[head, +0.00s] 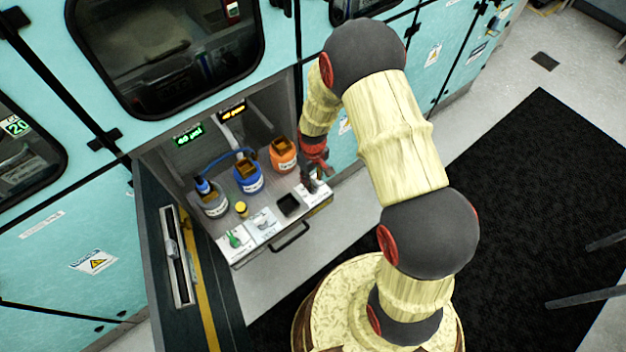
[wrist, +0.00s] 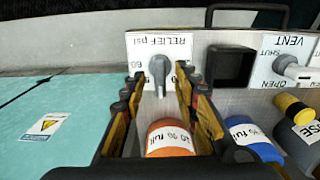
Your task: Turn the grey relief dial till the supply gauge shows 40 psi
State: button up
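The grey relief dial (wrist: 160,72) stands on a white plate marked "RELIEF psi" (wrist: 150,47), upside down in the wrist view. Its narrow end points toward the bottom of that view. My gripper (wrist: 158,78) is open, one finger on each side of the dial, with gaps visible; contact is not clear. In the head view my gripper (head: 313,178) is over the right end of the front panel and hides most of the dial. A green display (head: 188,134) in the bay shows psi; its small digits look like 40 or 46.
An orange bottle (head: 283,153), a blue bottle (head: 248,176) and a grey bottle (head: 213,203) stand behind the panel. An amber display (head: 232,112) is also lit.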

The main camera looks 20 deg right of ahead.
notch_tip(320, 180, up, 11)
jog(key=shift+r, duration=0.2)
dwell(0.6)
jog(key=s+m+g, duration=0.1)
jog(key=s, duration=0.4)
jog(key=s+r+m+t, duration=0.1)
jog(key=s+r, duration=0.4)
jog(key=r, duration=0.5)
jog(key=s+r+m+t, duration=0.1)
jog(key=s+r+t, duration=0.2)
jog(key=r, duration=0.8)
jog(key=s+r+t, duration=0.2)
jog(key=s+r, duration=0.6)
jog(key=r, duration=0.3)
jog(key=shift+a+m+t, duration=0.25)
jog(key=shift+m+t, duration=0.05)
jog(key=shift+m, duration=0.1)
